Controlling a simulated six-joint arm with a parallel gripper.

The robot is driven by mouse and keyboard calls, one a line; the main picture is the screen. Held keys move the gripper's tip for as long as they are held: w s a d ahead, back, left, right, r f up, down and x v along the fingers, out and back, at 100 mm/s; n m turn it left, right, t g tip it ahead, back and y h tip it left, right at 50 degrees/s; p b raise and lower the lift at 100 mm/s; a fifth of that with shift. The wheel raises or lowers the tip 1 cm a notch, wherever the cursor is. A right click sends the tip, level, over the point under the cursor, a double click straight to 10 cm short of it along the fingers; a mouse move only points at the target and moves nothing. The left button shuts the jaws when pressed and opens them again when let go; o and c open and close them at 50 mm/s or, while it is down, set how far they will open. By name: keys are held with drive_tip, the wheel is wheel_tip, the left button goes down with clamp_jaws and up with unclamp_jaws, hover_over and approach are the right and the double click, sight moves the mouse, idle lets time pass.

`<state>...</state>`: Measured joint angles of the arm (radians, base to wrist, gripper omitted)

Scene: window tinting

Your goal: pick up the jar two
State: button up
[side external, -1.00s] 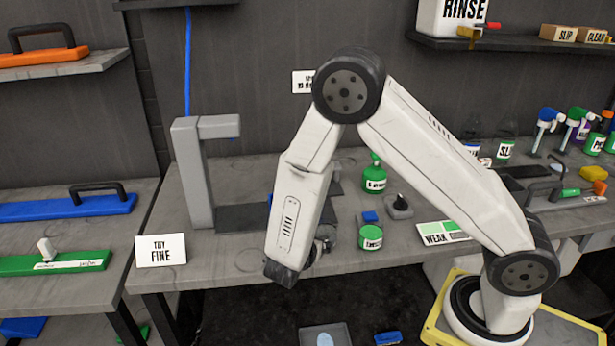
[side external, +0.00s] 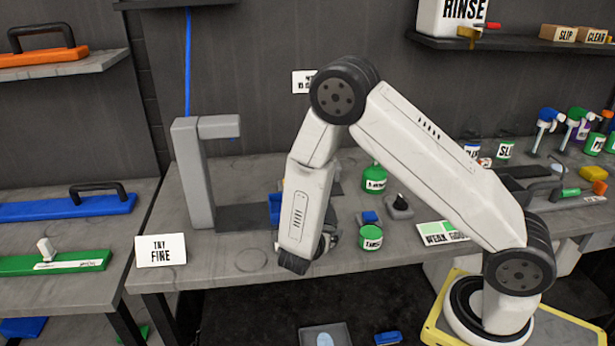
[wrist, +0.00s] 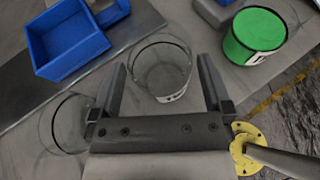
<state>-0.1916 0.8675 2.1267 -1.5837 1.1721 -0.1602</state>
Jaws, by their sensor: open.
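A clear round glass jar (wrist: 162,78) with a small pale label low on its side stands between my open fingers in the wrist view. My gripper (wrist: 162,62) has one finger on each side of it, with a visible gap on both sides. I cannot read a number on this jar. A second clear round outline (wrist: 66,124) shows at the left, partly behind my gripper. In the side external view my forearm largely hides the gripper and the jar.
A green jar (wrist: 255,34) stands right of the gripper, and it also shows in the side view (side external: 370,238). A blue bin (wrist: 68,40) is at upper left.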

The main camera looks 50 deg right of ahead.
drive_tip(key=shift+x, duration=1.05)
drive_tip(key=c, duration=1)
drive_tip(key=shift+r, duration=0.2)
drive_tip(key=shift+c, duration=0.2)
drive_tip(key=shift+r, duration=4.8)
